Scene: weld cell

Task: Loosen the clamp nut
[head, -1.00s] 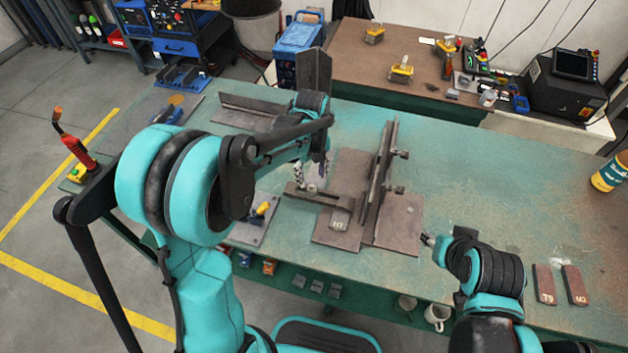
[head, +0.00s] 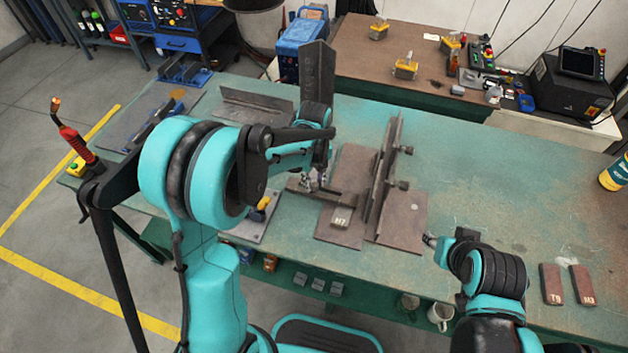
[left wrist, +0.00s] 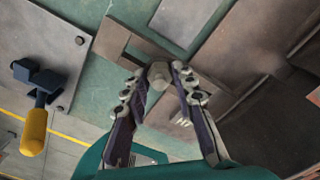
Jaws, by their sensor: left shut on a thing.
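The clamp nut (left wrist: 158,72) is a pale, rounded piece between my left fingertips in the left wrist view. It sits on a brown clamp bar (left wrist: 112,42), which also shows in the head view (head: 346,200) lying over a steel plate (head: 345,236). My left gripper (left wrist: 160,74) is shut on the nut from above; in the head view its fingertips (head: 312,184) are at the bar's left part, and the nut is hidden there. My right gripper (head: 431,239) is over the bench's front edge, away from the clamp; its jaws are too small to judge.
An upright steel plate (head: 382,178) with side knobs stands right of the clamp. A yellow-handled tool (left wrist: 34,133) is on a plate at left. Two labelled blocks (head: 551,284) (head: 582,286) lie right; the bench's right middle is clear.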

